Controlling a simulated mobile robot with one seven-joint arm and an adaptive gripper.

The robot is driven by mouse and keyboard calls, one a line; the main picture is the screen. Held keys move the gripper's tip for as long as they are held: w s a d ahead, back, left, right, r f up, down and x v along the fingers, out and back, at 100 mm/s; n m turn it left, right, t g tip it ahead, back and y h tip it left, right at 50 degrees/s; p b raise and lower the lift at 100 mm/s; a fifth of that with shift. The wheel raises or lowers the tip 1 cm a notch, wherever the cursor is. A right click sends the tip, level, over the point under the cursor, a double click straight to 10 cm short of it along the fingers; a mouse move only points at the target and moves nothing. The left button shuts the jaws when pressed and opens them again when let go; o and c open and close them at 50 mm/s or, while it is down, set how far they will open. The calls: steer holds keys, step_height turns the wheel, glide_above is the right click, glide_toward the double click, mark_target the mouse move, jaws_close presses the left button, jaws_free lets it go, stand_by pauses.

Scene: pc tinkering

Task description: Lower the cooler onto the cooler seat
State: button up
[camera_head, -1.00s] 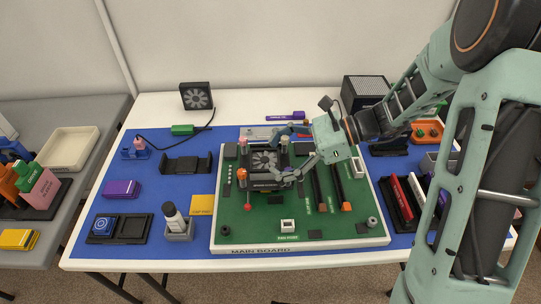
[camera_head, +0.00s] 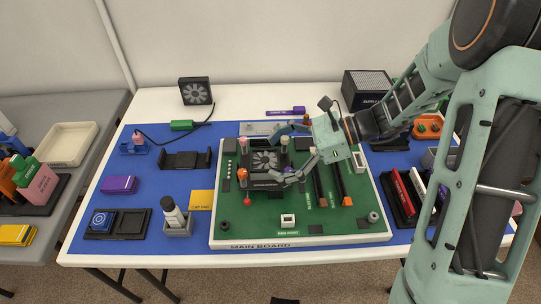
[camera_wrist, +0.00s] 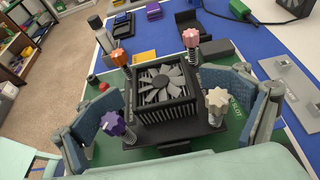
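The cooler (camera_head: 265,160) is a black finned block with a grey fan on top. It sits low and level over the left part of the green main board (camera_head: 340,222), between several spring-mounted knobs: orange, pink, white and purple. In the wrist view the cooler (camera_wrist: 163,92) is in the middle, with a black plate around its foot. My gripper (camera_head: 284,153) straddles it from the right. Its blue pads (camera_wrist: 165,105) stand wide, outside the knobs, and green board shows between the left pad and the plate. The seat under the cooler is hidden.
Black and orange slots (camera_head: 341,187) run along the board right of the cooler. A bottle in a grey holder (camera_head: 178,226) stands left of the board. A black bracket (camera_head: 185,161) and a standing fan (camera_head: 195,91) are behind it. A rack of cards (camera_head: 405,197) stands right.

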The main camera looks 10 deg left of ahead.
steer(key=shift+o, duration=1.2)
steer(key=shift+d, duration=0.1)
steer(key=shift+p+v, duration=1.4)
steer(key=shift+v, duration=0.85)
steer(key=shift+d+r, duration=0.1)
steer(key=shift+d, duration=0.05)
